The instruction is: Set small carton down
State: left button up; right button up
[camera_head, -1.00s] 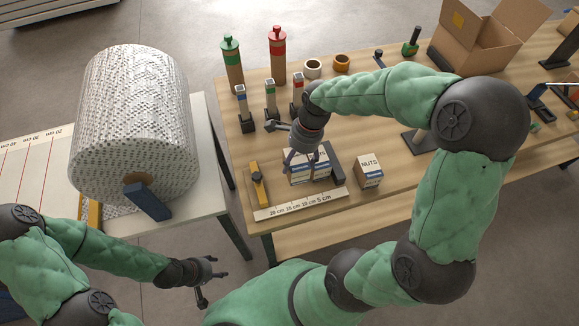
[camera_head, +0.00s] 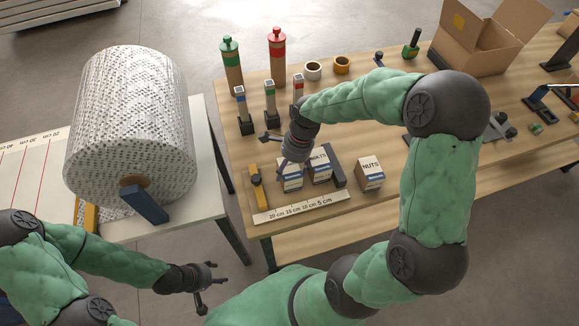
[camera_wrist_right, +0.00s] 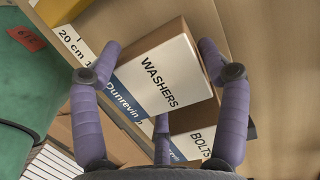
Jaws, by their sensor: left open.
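A small white-and-brown carton marked WASHERS (camera_wrist_right: 160,78) sits between the fingers of my right gripper (camera_wrist_right: 158,60). In the head view this carton (camera_head: 291,181) is at the left, low over or on the ruler frame; contact with the surface cannot be told. My right gripper (camera_head: 293,163) points down over it, fingers around its upper part; whether they press on it is unclear. The BOLTS carton (camera_head: 320,169) stands to its right and also shows in the wrist view (camera_wrist_right: 203,143). The NUTS carton (camera_head: 370,174) stands apart. My left gripper (camera_head: 215,276) is open and empty.
The frame has a ruler strip (camera_head: 300,206) in front, a yellow block (camera_head: 257,187) at left and a dark block (camera_head: 338,168) at right. A large roll (camera_head: 130,125) is on the left table; an open box (camera_head: 480,40) is at the back right.

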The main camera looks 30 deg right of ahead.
dwell(0.3)
jog(key=p+v, duration=0.3)
jog(key=v, duration=0.9)
